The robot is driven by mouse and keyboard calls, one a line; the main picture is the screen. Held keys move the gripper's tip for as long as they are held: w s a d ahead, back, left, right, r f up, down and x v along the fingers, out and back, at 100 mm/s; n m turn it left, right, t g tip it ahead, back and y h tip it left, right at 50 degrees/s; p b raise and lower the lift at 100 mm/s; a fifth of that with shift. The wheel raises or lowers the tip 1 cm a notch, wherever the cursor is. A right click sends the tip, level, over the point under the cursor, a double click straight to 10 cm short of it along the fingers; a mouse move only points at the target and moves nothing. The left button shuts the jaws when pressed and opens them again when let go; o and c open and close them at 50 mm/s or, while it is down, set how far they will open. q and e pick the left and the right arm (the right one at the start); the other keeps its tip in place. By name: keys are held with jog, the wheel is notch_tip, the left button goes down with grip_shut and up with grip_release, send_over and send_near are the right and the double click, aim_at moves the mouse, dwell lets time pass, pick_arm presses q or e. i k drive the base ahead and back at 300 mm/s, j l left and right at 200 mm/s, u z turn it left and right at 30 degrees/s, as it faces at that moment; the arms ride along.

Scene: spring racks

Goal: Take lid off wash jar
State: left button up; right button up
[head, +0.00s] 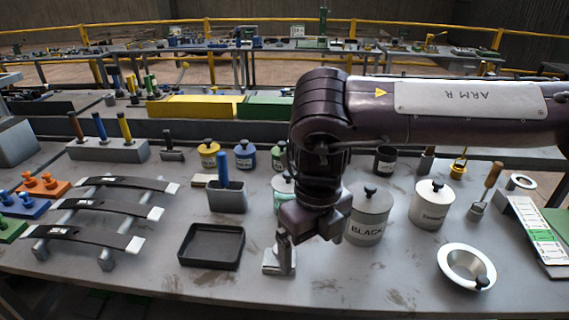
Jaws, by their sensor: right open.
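I cannot tell for sure which jar is the wash jar. A grey jar labelled BLACK (369,228) stands right of my right gripper, its lid on with a dark knob on top. A whitish jar (431,210) stands further right, also lidded with a dark knob; its label is too small to read surely. A mint-green jar (281,196) is partly hidden behind my right arm. My right gripper (284,246) points down, open, left of the BLACK jar and over a small metal block (271,262) in the picture. My left gripper is out of view.
A black tray (212,262) and a blue-handled tool in a grey holder (227,198) lie to the left. Small yellow (208,158) and blue (245,160) jars stand behind. Springs on a rack (105,239) fill the left.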

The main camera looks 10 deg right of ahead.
aim_at(283, 183)
jog(key=i, duration=1)
